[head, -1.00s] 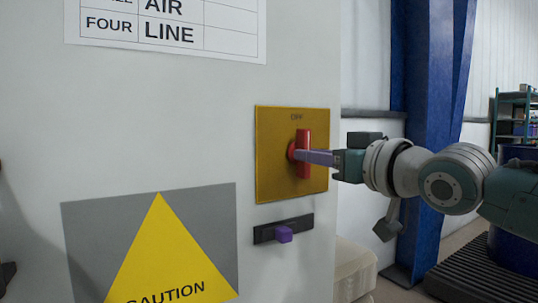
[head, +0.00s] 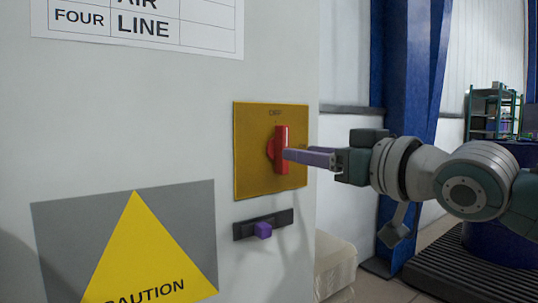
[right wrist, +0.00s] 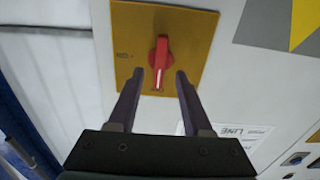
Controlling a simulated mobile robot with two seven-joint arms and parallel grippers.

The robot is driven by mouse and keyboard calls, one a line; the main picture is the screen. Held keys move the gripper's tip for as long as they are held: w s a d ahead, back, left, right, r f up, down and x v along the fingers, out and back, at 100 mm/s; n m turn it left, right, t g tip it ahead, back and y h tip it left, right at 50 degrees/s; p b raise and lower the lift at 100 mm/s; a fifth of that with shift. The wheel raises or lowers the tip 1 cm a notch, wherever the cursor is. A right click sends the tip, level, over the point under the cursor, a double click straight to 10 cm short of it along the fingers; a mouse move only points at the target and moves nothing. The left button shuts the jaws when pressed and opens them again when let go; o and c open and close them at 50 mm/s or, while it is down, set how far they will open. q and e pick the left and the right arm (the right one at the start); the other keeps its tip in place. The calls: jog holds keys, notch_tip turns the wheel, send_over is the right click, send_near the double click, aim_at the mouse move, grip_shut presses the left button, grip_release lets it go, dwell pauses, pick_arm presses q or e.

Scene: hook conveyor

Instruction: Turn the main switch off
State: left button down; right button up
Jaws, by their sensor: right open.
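The main switch is a red handle (head: 281,150) on a yellow plate (head: 248,180) fixed to the pale cabinet. The handle stands upright in the head view, beneath small, hardly legible lettering that seems to read OFF. My right gripper (head: 288,154) comes from the right, with its purple fingertips in front of the handle. In the right wrist view, the two fingers of the right gripper (right wrist: 167,76) are apart, and the red handle (right wrist: 160,60) shows between and just beyond their tips. I see no grip on it. My left gripper is not in view.
A black bracket with a purple block (head: 263,230) sits below the switch plate. A caution sign (head: 140,255) and a printed label sheet (head: 200,25) are on the cabinet face. A blue column (head: 415,80) stands behind my right arm, with shelving (head: 492,110) farther back.

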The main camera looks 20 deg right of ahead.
jog(key=v, duration=0.5)
jog(key=shift+s+d, duration=0.1)
jog(key=shift+s, duration=0.3)
jog(key=s+a+f+m+g+h+p, duration=0.1)
jog(key=s+a+f+g+h+p, duration=0.3)
jog(key=s+f+g+p, duration=0.55)
jog(key=s+d+f+m+g+h+p, duration=0.15)
jog(key=s+g+p, duration=0.25)
jog(key=s, duration=1.6)
notch_tip(320, 180, up, 36)
jog(key=p, duration=3.6)
jog(key=shift+d, duration=0.3)
